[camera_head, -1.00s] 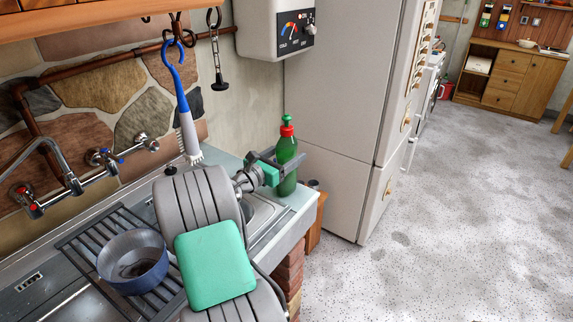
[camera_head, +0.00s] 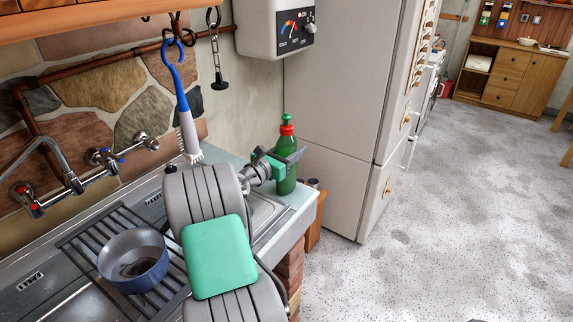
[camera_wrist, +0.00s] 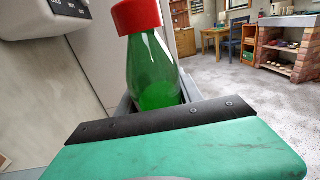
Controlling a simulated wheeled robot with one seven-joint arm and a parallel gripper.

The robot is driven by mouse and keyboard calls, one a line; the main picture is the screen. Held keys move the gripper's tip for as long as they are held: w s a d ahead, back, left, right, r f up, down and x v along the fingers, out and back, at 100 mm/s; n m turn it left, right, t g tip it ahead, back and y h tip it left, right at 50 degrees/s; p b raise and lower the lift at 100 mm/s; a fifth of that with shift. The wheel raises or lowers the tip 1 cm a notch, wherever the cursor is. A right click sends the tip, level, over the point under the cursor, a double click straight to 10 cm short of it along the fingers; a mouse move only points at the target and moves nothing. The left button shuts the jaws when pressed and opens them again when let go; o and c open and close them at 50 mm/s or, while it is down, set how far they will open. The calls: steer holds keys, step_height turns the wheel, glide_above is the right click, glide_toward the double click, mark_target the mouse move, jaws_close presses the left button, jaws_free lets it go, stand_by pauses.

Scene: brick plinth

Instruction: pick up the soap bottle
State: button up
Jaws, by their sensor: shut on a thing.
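The soap bottle (camera_head: 287,176) is green with a red collar and a green pump top. It stands upright at the far right end of the sink counter in the head view. My gripper (camera_head: 283,163) is at the bottle's upper body, with its fingers shut around it. In the wrist view the bottle (camera_wrist: 150,72) rises between the fingers, just beyond the green gripper body, with its red collar at the top edge. The lower part of the bottle is hidden there by my gripper.
A blue pot (camera_head: 133,258) sits on the drying rack (camera_head: 82,243) at the left. Wall taps (camera_head: 105,157) and a hanging brush (camera_head: 186,115) are behind the sink. The fridge (camera_head: 335,110) stands just beyond the counter's end. Open floor lies to the right.

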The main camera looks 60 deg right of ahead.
jaws_close()
steer(key=shift+r, duration=0.15)
stand_by(0.4)
